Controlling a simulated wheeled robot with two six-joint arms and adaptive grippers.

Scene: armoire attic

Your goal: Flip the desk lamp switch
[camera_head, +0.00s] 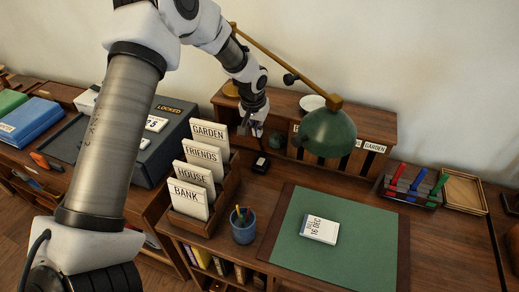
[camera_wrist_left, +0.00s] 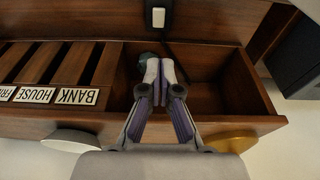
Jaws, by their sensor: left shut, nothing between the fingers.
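The desk lamp has a green shade (camera_head: 330,132) on a brass arm (camera_head: 285,65) that slants over the desk. A small black box with a pale top (camera_head: 261,163) sits on the desk in front of the pigeonhole unit. It looks like the switch; in the left wrist view a white rocker on a dark base (camera_wrist_left: 158,17) shows at the top. My left gripper (camera_head: 256,130) points down at the unit's front, behind the box. In the left wrist view its fingers (camera_wrist_left: 160,68) are shut and empty, apart from the rocker. My right gripper is out of view.
The pigeonhole unit (camera_head: 385,123) carries a white dish (camera_head: 312,102). A letter rack (camera_head: 229,187) and a blue pencil cup (camera_head: 243,226) stand left of the green desk mat (camera_head: 300,260). A dark marker tray (camera_head: 410,190) lies right. The mat is mostly clear.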

